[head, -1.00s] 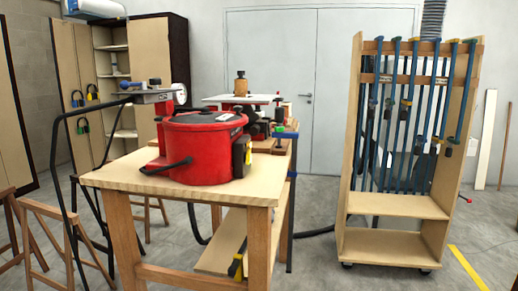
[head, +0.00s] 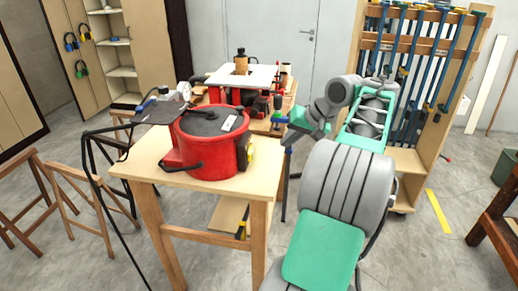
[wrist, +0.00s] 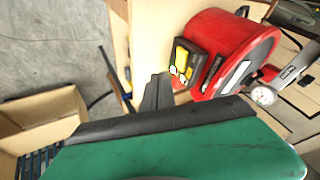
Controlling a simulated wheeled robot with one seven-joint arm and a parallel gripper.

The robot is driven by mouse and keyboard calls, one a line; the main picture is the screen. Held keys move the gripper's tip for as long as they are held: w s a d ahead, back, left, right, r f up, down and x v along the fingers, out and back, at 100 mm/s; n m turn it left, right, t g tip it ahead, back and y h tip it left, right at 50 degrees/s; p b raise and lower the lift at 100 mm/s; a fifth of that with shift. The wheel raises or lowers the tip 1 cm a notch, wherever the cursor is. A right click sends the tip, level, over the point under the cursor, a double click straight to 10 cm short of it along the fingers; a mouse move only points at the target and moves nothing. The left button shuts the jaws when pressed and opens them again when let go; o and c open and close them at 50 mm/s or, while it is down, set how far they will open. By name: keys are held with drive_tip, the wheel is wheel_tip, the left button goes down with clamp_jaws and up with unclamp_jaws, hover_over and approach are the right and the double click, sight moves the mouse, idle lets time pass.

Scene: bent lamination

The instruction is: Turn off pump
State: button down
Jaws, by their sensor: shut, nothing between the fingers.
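The red pump (head: 207,153) stands on the light wooden table (head: 147,160), with a dark lid on top. A black and yellow switch box (head: 249,152) is on its right side. In the wrist view, the pump (wrist: 216,30) shows at upper right, and the switch box (wrist: 192,60) has a yellow face with small coloured spots. My gripper (wrist: 160,80) is shut and empty. Its dark tip appears just left of and below the switch box in the wrist view. I cannot tell whether it touches. In the head view, the fingertips are not clearly visible.
A second bench (head: 270,125) with a white-topped machine (head: 243,74) stands behind. A clamp rack (head: 408,160) is at right. Wooden trestles (head: 60,190) are at left.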

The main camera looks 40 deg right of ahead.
sight(250, 153)
drive_tip(key=b+x, duration=0.1)
drive_tip(key=x, duration=0.9)
drive_tip(key=shift+w+a, duration=0.2)
drive_tip(key=w+a, duration=0.2)
drive_tip(key=shift+w+a, duration=0.2)
drive_tip(key=shift+a, duration=0.1)
